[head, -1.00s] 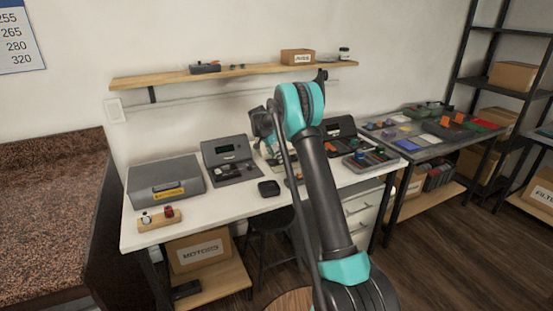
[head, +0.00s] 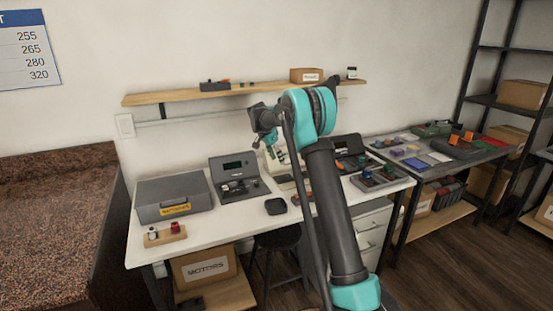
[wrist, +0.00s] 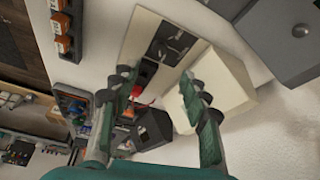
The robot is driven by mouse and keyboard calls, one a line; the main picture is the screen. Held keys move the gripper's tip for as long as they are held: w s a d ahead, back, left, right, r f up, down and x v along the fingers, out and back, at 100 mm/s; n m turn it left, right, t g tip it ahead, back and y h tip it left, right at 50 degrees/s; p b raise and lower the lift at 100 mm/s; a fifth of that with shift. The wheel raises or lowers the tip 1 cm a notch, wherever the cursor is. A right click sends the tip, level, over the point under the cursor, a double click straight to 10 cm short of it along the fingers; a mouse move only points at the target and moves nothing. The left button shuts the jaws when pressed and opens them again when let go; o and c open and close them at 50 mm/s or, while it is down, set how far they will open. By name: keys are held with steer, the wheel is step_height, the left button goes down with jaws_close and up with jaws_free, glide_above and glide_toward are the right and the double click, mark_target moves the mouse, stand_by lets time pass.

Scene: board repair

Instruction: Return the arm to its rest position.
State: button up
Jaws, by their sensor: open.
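My arm rises from the lower right of the head view and bends at a teal elbow in front of the workbench. My gripper (head: 270,145) hangs from the arm's end above the white workbench (head: 228,227), pointing down. In the wrist view my gripper (wrist: 158,100) shows two green-padded fingers spread apart. Nothing sits between the pads, and a cream-coloured device (wrist: 215,90) lies beyond them. Part of the bench behind the arm is hidden in the head view.
A grey case (head: 172,197) and an open dark instrument case (head: 238,180) stand on the bench. A wooden shelf (head: 240,90) runs along the wall above. A dark stool (head: 278,240) stands in front. A side table (head: 440,158) with several parts is at the right.

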steer(key=s+d+r+n+y, duration=0.1)
steer(key=s+d+n, duration=0.25)
steer(key=s, duration=0.95)
steer(key=s+d+r+n+y, duration=0.1)
steer(key=s+d+n, duration=0.25)
steer(key=s, duration=0.95)
steer(key=s+f+n+t+y, duration=0.1)
steer(key=s+f, duration=0.4)
steer(key=s, duration=0.8)
steer(key=s+d+f+n+y, duration=0.1)
steer(key=s+f+n, duration=0.2)
steer(key=s, duration=1.1)
steer(key=shift+d+f+n+t, duration=0.2)
steer(key=shift+f+n+t, duration=0.15)
steer(key=shift+f, duration=0.55)
